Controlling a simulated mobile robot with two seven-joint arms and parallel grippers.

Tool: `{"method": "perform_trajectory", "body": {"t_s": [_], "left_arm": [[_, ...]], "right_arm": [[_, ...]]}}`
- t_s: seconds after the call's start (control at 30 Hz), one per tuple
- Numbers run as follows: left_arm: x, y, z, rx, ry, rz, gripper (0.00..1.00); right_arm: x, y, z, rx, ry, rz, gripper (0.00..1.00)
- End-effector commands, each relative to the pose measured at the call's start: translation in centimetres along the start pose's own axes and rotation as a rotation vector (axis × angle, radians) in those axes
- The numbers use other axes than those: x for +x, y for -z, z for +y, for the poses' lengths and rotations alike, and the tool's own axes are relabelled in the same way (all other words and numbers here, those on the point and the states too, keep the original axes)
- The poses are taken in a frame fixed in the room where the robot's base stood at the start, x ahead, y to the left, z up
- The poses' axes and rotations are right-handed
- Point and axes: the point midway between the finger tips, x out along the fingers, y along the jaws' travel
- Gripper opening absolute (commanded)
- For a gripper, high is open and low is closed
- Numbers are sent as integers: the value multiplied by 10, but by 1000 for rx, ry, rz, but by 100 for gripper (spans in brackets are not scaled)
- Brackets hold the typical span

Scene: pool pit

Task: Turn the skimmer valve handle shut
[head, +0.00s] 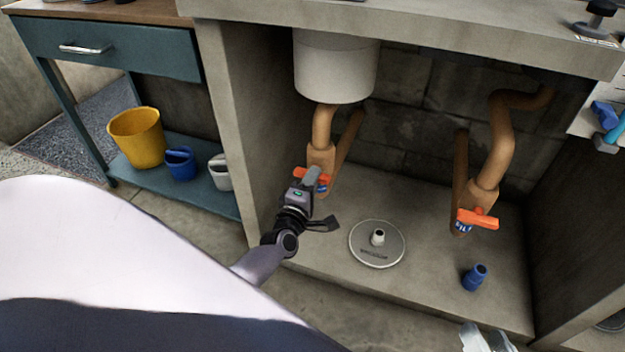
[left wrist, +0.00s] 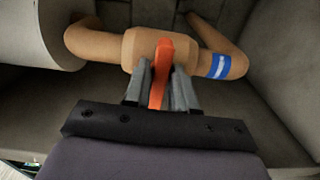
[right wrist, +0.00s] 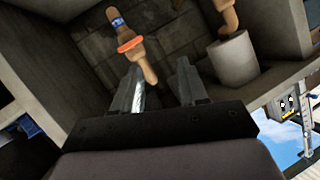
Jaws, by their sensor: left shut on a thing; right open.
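The left valve's orange handle (head: 305,176) sits on a tan pipe below a white canister (head: 335,72). My left gripper (left wrist: 160,78) is shut on this orange handle (left wrist: 161,62), one finger on each side. The handle stands across the tan valve body (left wrist: 135,48) in the left wrist view. A blue label (left wrist: 219,67) is on the pipe beside it, too small to read. A second orange handle (head: 478,218) crosses the right pipe, untouched. My right gripper (right wrist: 158,82) is open and empty; the second valve's handle (right wrist: 130,43) shows beyond it.
A round pale disc (head: 377,243) and a blue cup-like piece (head: 475,277) lie on the pit floor. Concrete side walls and a top slab (head: 430,38) frame the pit. A yellow bucket (head: 137,137) stands on the shelf at left.

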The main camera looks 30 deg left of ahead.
Motion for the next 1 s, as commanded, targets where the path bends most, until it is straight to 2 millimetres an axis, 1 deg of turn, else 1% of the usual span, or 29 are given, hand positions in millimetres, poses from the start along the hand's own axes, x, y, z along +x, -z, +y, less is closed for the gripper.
{"method": "perform_trajectory", "body": {"t_s": [0.17, 0.2, 0.23, 0.27, 0.53, 0.63, 0.8, 1.0], "left_arm": [[-1, 0, -1, 1, 2, 0, 0], [-1, 0, -1, 1, 2, 0, 35], [-1, 0, -1, 1, 2, 0, 45], [-1, 0, -1, 1, 2, 0, 49], [-1, 0, 0, -1, 1, 0, 49], [-6, 0, 0, -1, 2, 0, 49], [-27, 0, 2, 0, 3, 0, 49], [-56, 0, 0, 1, 4, -1, 49]], "right_arm": [[0, -1, 0, 0, -1, -2, 43], [0, -1, 0, 0, -1, -3, 43], [0, -1, 0, 0, -1, -4, 43], [0, -2, 0, -1, -1, -4, 43], [-1, -3, 1, -3, -2, -9, 43], [-2, -1, 1, -6, -5, -9, 43], [-6, 5, 2, -28, -25, -12, 43], [-12, 2, 10, -56, -66, -31, 43]]}}
